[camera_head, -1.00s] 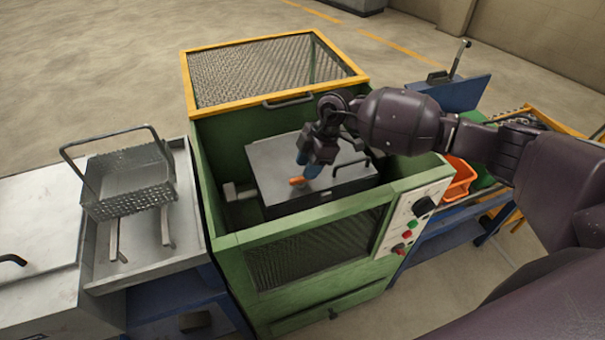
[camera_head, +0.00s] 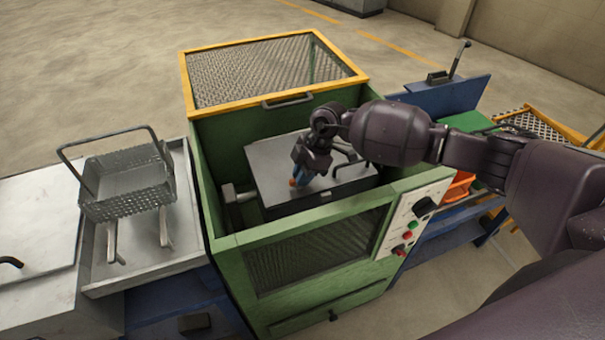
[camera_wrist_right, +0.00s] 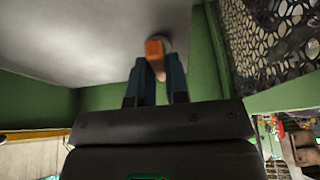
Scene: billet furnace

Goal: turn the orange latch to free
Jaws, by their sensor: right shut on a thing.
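The orange latch (camera_head: 292,182) sits on the top of the grey box (camera_head: 270,170) inside the green machine, near the box's front left. My right gripper (camera_head: 297,181) comes down over it from the right and covers most of it in the head view. In the right wrist view, the latch (camera_wrist_right: 154,48) shows between the two blue fingers of my right gripper (camera_wrist_right: 156,75), which are shut on it, against the grey box surface (camera_wrist_right: 75,30). My left gripper is in neither view.
The green machine (camera_head: 222,160) has walls around the box and its yellow-framed mesh lid (camera_head: 270,70) stands open. A wire basket (camera_head: 125,185) stands on the left tray. A control panel (camera_head: 412,218) is on the front right. An orange bin (camera_head: 459,187) lies to the right.

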